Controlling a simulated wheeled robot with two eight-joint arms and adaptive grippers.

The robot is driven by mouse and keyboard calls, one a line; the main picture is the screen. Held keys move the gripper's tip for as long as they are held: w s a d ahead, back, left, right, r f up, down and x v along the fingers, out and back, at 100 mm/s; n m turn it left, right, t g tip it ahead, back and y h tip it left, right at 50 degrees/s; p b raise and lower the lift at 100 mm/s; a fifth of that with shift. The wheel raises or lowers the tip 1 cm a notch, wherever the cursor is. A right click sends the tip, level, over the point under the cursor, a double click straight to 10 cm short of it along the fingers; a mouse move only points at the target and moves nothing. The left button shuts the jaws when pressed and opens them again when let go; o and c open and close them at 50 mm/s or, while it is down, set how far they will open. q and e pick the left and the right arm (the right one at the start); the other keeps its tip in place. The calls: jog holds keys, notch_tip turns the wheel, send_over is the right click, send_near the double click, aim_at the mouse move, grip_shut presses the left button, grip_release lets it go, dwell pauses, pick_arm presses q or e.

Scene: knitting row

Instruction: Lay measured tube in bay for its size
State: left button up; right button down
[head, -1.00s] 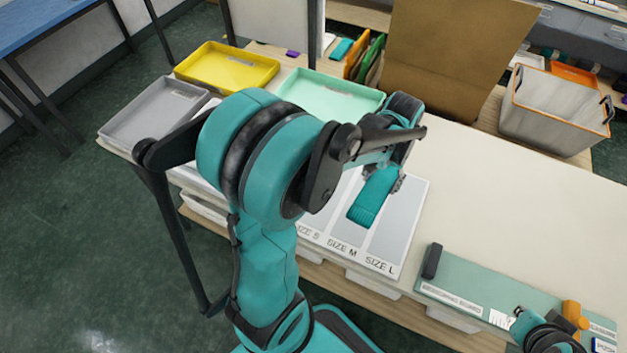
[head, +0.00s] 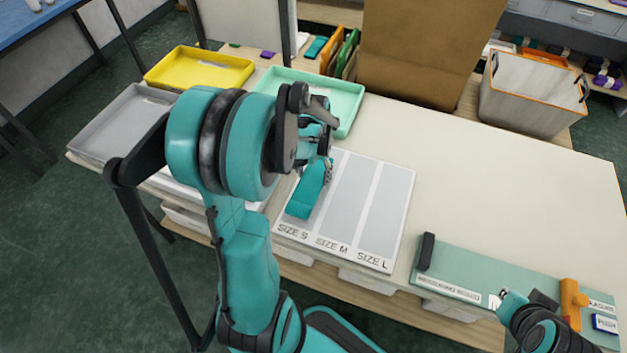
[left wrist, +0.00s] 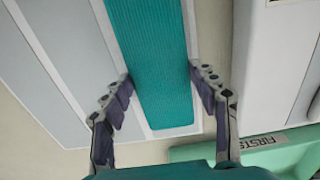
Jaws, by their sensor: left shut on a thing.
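My left gripper (head: 324,168) is shut on a teal knitted tube (head: 306,192). It holds the tube lengthwise over the SIZE S bay of the sorting board (head: 391,200). In the left wrist view the tube (left wrist: 152,60) lies between the two fingers (left wrist: 162,95), roughly parallel to the white dividing lines. I cannot tell whether it touches the board. The SIZE M bay (head: 344,205) and SIZE L bay (head: 382,215) look empty. My right gripper (head: 508,300) is at the measuring board (head: 475,272); its fingers are too small to read.
A mint tray (head: 345,95), a yellow tray (head: 200,70) and a grey tray (head: 125,125) stand along the back and left of the table. An orange slider (head: 572,300) and a black block (head: 427,252) sit on the measuring board. The table's right middle is clear.

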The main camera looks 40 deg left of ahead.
aim_at(314, 176)
pick_arm(q)
notch_tip(314, 176, down, 3)
jog(key=shift+b, duration=0.45)
jog(key=o, duration=0.9)
jog(key=shift+f, duration=0.1)
jog(key=shift+c, duration=0.2)
